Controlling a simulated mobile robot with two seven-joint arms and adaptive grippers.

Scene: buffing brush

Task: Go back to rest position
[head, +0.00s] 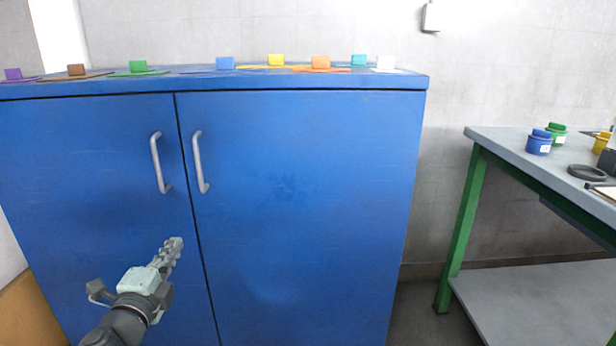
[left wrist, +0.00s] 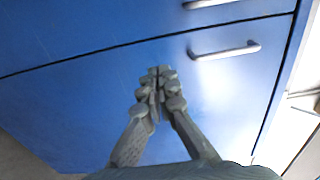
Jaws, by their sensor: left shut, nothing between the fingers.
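My left gripper (head: 172,247) is low in front of the blue cabinet (head: 300,220) in the head view, below the two door handles. Its fingers are together with nothing between them. In the left wrist view the left gripper (left wrist: 157,78) shows its closed fingers against the blue door, with a metal handle (left wrist: 225,51) beyond them. My right gripper is in neither view.
Several coloured blocks stand on the cabinet top, among them a green one (head: 138,66) and an orange one (head: 320,62). At right is a grey workbench (head: 510,145) with green legs, bearing a blue pot (head: 539,143). Bare floor shows between cabinet and bench.

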